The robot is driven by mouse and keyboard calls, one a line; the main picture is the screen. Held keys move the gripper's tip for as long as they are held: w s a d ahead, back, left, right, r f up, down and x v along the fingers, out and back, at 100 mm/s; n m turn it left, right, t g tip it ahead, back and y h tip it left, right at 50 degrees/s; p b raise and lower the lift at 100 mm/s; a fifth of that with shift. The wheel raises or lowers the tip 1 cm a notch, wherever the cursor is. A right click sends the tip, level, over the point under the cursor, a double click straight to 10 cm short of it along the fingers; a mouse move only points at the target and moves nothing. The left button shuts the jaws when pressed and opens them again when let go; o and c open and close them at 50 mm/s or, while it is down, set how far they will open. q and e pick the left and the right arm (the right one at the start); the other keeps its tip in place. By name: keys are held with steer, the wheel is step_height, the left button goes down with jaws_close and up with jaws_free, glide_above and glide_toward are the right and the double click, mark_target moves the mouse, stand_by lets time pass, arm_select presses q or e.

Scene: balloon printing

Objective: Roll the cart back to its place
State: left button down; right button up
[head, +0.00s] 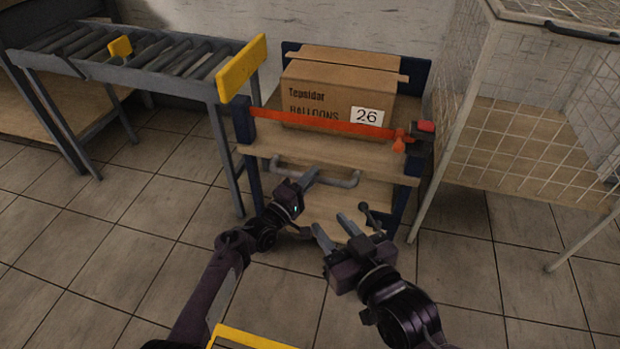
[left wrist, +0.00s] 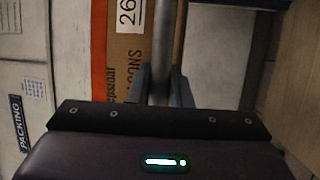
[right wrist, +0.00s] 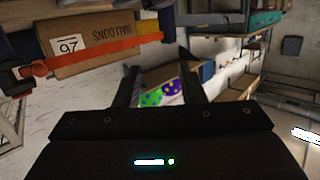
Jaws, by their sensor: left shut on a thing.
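The cart (head: 262,151) has wooden decks and dark blue posts, and stands against the wall between a conveyor and a cage. It carries a cardboard box (head: 325,85) marked "BALLOONS 26", with an orange strap (head: 300,122) across its front. A grey bar handle (head: 347,182) juts from the cart's front. My left gripper (head: 307,178) is shut on the handle near its left part. In the left wrist view the handle (left wrist: 163,45) runs between the fingers. My right gripper (head: 334,227) is open and empty in front of the cart, right of and below the left one.
A roller conveyor (head: 150,65) with yellow end plates stands close at the cart's left. A wire cage with a wooden base (head: 500,150) stands close at its right. Tiled floor (head: 130,250) in front is clear.

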arm_select(q)
steer(key=shift+w+a+r, duration=0.1)
steer(key=shift+w+r, duration=0.05)
steer(key=shift+w, duration=0.05)
arm_select(e)
steer(key=shift+r, duration=0.1)
arm_select(q)
steer(key=c, duration=1.6)
jaws_free()
steer(key=shift+c, duration=0.2)
steer(key=o, duration=0.3)
steer(key=shift+w+f, duration=0.1)
steer(key=shift+f, duration=0.1)
arm_select(e)
steer(key=shift+w, duration=0.15)
arm_select(q)
steer(key=shift+p+v, duration=1.3)
steer(key=shift+v, duration=2.55)
arm_select(e)
steer(key=s+d+f+g+h, duration=0.2)
steer(key=s+f+g, duration=0.7)
steer(key=f, duration=0.6)
steer(key=shift+s+d+f+h, duration=0.2)
steer(key=shift+s+d+h, duration=0.15)
steer(key=shift+s+h, duration=0.55)
steer(key=shift+s, duration=0.2)
